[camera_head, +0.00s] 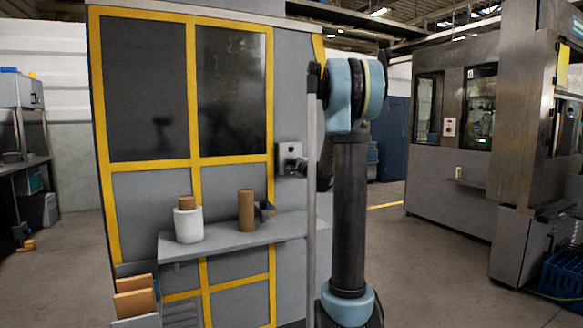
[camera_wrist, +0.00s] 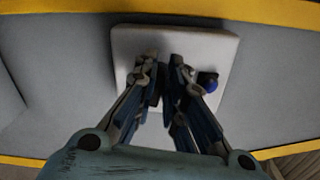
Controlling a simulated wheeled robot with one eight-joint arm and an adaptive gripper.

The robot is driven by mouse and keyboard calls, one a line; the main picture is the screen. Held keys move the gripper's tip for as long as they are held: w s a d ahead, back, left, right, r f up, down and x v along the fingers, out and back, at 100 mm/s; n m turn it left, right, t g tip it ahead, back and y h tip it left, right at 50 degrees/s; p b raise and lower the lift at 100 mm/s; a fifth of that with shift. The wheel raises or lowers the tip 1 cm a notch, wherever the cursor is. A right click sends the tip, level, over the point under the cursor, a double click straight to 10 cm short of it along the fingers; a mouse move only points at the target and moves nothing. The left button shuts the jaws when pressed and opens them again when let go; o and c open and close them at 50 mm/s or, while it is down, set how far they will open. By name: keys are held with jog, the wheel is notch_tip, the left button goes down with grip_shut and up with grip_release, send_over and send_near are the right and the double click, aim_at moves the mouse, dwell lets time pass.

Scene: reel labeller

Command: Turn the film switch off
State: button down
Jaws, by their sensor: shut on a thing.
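The switch box (camera_head: 290,152) is a small pale grey box on the front of the yellow-framed machine, right of its window panels. In the wrist view its pale plate (camera_wrist: 205,42) fills the upper middle, and a blue round button (camera_wrist: 207,82) sits right of my fingers. My gripper (camera_wrist: 165,75) is at the plate, its two fingers close together and shut on the film switch. The switch is mostly hidden between the fingertips, so I cannot tell its position. In the head view my gripper (camera_head: 300,165) is small and dark against the box.
A shelf (camera_head: 215,242) juts out below the box. It bears a white roll (camera_head: 188,226) with a brown core and a brown roll (camera_head: 246,210). A grey vertical post (camera_head: 311,240) stands close to my arm. Open floor lies to the right, before another machine (camera_head: 450,180).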

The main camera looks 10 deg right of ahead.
jog(key=shift+s+a+f+n, duration=0.1)
jog(key=shift+f+n, duration=0.05)
jog(key=shift+n, duration=0.35)
jog(key=shift+s+a+f+n, duration=0.1)
jog(key=shift+n, duration=0.4)
jog(key=c, duration=1.7)
grip_release()
jog(key=shift+w+f, duration=0.1)
jog(key=shift+w, duration=0.05)
jog(key=shift+o, duration=0.2)
jog(key=shift+d, duration=0.1)
jog(key=v, duration=1.2)
